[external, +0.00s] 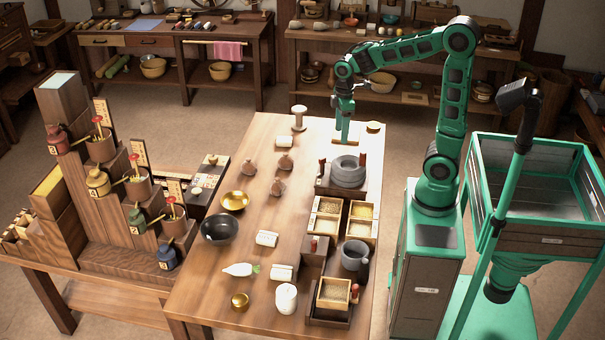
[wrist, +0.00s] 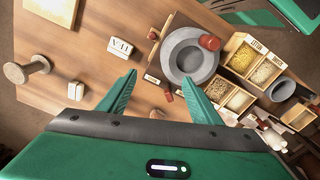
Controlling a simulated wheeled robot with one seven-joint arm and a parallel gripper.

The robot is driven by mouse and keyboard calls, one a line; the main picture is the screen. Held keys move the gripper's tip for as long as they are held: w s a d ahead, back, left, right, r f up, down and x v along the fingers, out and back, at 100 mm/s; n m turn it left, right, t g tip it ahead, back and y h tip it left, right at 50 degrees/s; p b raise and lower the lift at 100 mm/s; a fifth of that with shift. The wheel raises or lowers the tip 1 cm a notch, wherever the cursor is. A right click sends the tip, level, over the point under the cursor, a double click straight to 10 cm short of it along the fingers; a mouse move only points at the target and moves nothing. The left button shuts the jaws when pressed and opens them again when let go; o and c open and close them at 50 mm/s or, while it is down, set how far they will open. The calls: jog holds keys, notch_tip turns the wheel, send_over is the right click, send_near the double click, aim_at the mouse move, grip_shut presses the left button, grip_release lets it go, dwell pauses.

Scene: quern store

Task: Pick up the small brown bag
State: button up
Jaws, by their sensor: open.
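Three small brown bag-like things with gathered tops stand on the wooden table (external: 215,285) in the external view: one on the left (external: 249,168), one at the back (external: 285,164) and one in front (external: 277,188). I cannot tell which is the smallest. My gripper (external: 343,140) is above the far end of the table, behind and to the right of the bags, pointing down. In the wrist view my gripper (wrist: 160,80) is open, with nothing between its fingers.
The grey stone quern (external: 348,172) stands close to my gripper, with grain boxes (external: 327,216) in front of it. A pale spool (external: 299,118) and a white block (external: 283,141) stand left of my gripper. Bowls (external: 219,229) sit on the table's left side.

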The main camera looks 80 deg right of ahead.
jog(key=w+a+f+n, duration=0.3)
jog(key=w+n, duration=0.3)
jog(key=w, duration=0.5)
jog(key=n+y, duration=0.2)
jog(key=n, duration=0.4)
send_near(277, 182)
notch_tip(277, 182, down, 6)
jog(key=shift+s+r, duration=0.1)
jog(key=shift+s, duration=0.05)
jog(key=shift+w+a+f, duration=0.1)
jog(key=shift+f, duration=0.75)
jog(key=shift+w+a+f, duration=0.1)
jog(key=shift+a+f, duration=0.05)
jog(key=shift+f, duration=0.75)
jog(key=shift+w+a+f, duration=0.1)
jog(key=shift+w+f, duration=0.05)
jog(key=shift+f, duration=0.7)
jog(key=c, duration=1.2)
